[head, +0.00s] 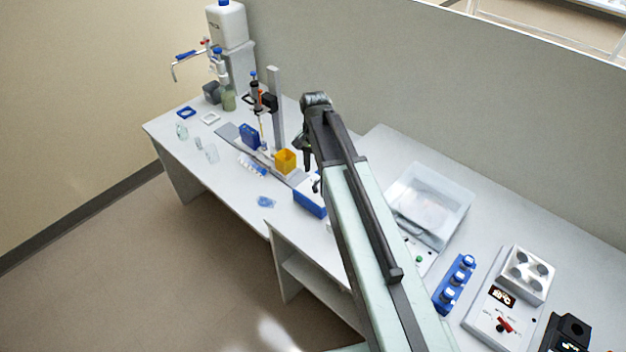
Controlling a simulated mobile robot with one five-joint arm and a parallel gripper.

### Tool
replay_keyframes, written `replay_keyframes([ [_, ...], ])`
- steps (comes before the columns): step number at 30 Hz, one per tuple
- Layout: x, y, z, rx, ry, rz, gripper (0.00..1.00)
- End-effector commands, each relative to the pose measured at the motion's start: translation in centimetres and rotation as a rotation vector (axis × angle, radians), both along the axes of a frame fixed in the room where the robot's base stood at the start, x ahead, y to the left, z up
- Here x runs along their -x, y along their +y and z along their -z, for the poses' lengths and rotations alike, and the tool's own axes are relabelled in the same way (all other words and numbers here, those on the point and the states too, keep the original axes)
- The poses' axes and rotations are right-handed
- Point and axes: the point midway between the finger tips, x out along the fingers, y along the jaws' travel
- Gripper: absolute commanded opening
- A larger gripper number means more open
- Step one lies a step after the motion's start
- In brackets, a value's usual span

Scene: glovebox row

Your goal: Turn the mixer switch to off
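A white device (480,318) at the lower right has a lit display and a red switch (504,325) on its front panel, with small markings around it. The switch looks turned at a slant; the markings are too small to read. I cannot tell whether this device is the mixer. Another panel with a green button (419,259) shows partly beside my arm, which hides the rest of it. My gripper (311,172) hangs at the end of my raised arm near the picture's middle, far from the red switch. Its fingers are too small and dark to read.
A clear tray (432,205) stands right of my arm. A stand (276,110), a yellow box (285,161) and glassware occupy the left bench (222,190). A wall runs behind.

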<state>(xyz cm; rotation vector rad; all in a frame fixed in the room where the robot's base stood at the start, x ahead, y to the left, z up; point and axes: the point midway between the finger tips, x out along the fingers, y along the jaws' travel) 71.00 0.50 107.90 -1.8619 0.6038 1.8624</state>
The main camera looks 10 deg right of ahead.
Motion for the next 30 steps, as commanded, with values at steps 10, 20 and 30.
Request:
replay_keyframes([
  [10, 0.0, 0.0, 5.8, 0.000, 0.000, -0.001, 0.33],
  [20, 0.0, 0.0, 7.7, 0.000, 0.000, -0.001, 0.33],
  [30, 0.0, 0.0, 7.6, 0.000, 0.000, -0.001, 0.00],
])
